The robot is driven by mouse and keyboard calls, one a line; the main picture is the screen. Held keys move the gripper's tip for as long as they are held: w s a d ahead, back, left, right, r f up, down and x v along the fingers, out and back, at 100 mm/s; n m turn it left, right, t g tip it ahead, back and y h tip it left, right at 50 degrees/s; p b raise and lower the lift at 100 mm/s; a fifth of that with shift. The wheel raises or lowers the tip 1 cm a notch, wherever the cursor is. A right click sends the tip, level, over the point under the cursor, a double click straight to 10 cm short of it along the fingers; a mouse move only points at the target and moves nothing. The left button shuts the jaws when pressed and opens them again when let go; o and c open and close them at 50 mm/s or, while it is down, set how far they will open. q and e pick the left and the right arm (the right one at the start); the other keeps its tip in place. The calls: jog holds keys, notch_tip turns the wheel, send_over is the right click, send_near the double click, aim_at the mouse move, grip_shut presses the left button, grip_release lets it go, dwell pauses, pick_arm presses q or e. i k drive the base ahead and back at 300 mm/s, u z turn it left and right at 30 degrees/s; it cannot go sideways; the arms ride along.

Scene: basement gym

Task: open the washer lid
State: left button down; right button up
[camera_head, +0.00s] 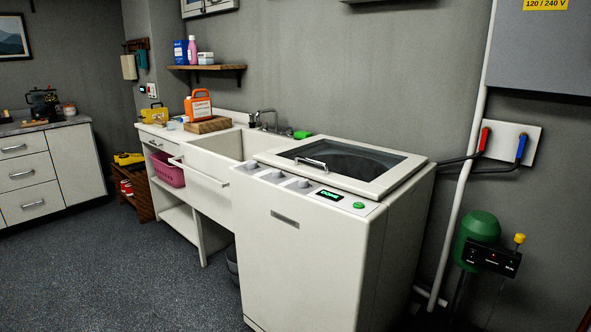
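The washer (305,255) is a white top-loading machine at the centre right, against the grey wall. Its lid (395,187) has a white frame around a dark glass window (345,162). The lid lies flat and closed on top. A metal handle (311,162) sits at the lid's front left edge. The front panel has several grey knobs, a small display (330,195) with green text and a green button (359,205). Neither of my grippers is in view.
A white sink unit (205,170) adjoins the washer's left side, with a pink basket (168,172) beneath. Red and blue valve handles are on the wall at right, above a green tank (478,232). The dark floor (120,270) in front and left is clear.

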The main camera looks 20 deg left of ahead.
aim_at(376, 190)
jog(key=u, duration=1.2)
jog(key=i, duration=0.95)
jog(key=z, duration=0.25)
